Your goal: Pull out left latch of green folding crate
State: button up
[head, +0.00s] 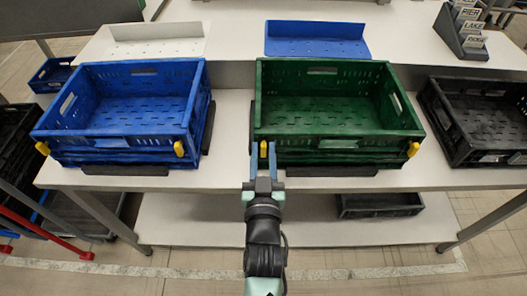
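The green folding crate (325,128) stands open and empty on the right half of the white table. Its left latch (263,149), a small yellow tab, is on the front wall near the left corner. Its right latch (413,149) is yellow too, near the front right corner. My gripper (262,158) reaches the crate's front left corner from the front. Its two fingers are apart, one on each side of the left latch. Whether they touch the latch cannot be told. The fingers partly cover the crate's corner.
A blue folding crate (120,142) with yellow latches stands to the left on the table (228,150). A black crate (482,157) stands at the right. A blue tray (317,47) and a white tray (150,48) lie behind. A dark crate (380,212) sits on the lower shelf.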

grip_shut()
dwell(1.1)
